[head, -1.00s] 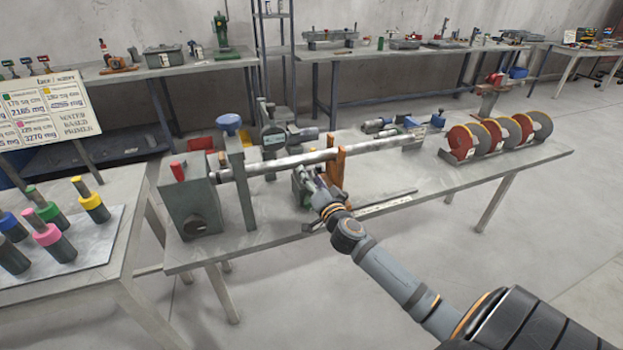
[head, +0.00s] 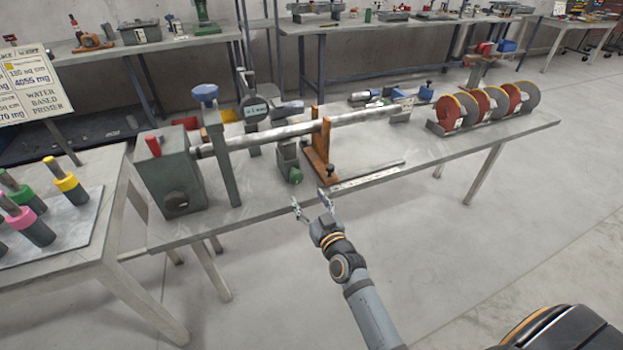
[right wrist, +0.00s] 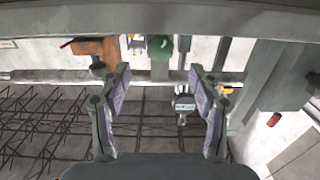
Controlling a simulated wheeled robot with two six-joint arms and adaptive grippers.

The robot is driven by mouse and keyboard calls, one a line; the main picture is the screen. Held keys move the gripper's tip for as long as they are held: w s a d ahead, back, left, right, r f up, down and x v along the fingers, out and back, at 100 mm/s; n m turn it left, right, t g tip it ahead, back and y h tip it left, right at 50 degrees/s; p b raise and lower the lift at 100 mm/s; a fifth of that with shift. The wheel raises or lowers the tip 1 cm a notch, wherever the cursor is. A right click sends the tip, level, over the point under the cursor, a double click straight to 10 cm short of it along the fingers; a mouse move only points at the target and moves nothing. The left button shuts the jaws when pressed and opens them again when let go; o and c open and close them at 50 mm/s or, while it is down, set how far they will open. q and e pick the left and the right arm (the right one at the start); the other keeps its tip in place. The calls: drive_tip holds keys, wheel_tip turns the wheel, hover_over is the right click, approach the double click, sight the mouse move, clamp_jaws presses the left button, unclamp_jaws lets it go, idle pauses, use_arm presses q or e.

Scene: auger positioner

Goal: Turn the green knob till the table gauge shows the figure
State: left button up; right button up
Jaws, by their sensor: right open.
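The green knob (head: 295,176) sits low on the front of a grey-green carriage (head: 288,157) under the long metal rod. It also shows in the right wrist view (right wrist: 160,46), ahead of my fingers and between them. My right gripper (head: 310,199) is open and empty at the table's front edge, in front of the knob and apart from it. Its two fingers also show in the right wrist view (right wrist: 160,76). A round gauge (head: 256,110) with a small display stands behind the rod; its figure is too small to read. My left gripper is out of view.
The long rod (head: 270,134) runs from a grey box (head: 170,175) past an orange-brown bracket (head: 321,155) right of the knob. A ruler strip (head: 365,180) lies along the front edge. Red discs (head: 448,112) stand at right. Free floor lies in front.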

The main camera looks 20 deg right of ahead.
sight(298, 181)
drive_tip(key=shift+w+r, duration=0.1)
drive_tip(key=shift+w, duration=0.25)
drive_tip(key=w, duration=1)
drive_tip(key=shift+a, duration=0.2)
drive_tip(key=shift+s, duration=0.1)
drive_tip(key=c, duration=1.2)
drive_tip(key=m, duration=0.5)
drive_tip(key=shift+m, duration=0.3)
drive_tip(key=o, duration=1.2)
